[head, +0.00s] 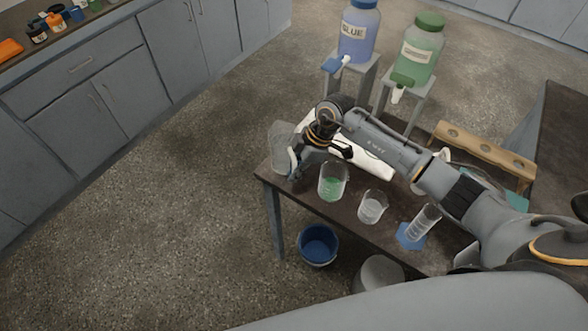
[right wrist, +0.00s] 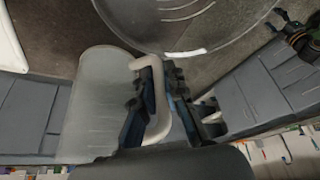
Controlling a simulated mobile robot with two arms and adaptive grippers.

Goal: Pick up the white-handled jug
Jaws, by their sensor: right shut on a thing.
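The jug (head: 281,150) is a clear, translucent vessel at the left corner of the dark table, partly hidden by my gripper. In the right wrist view its body (right wrist: 95,100) fills the left middle, with the white handle (right wrist: 163,125) on its right side. My right gripper (head: 295,165) is at the handle side of the jug. In the right wrist view the dark fingers (right wrist: 160,100) are on either side of the handle bar, shut on it. I cannot tell whether the jug's base touches the table. My left gripper is not in view.
Close right of the jug stand a beaker of green liquid (head: 332,182) and a clear beaker (head: 372,207). A cylinder (head: 423,222) stands on a blue base. Blue (head: 358,35) and green (head: 420,50) bottles stand behind. A blue bucket (head: 318,245) is on the floor.

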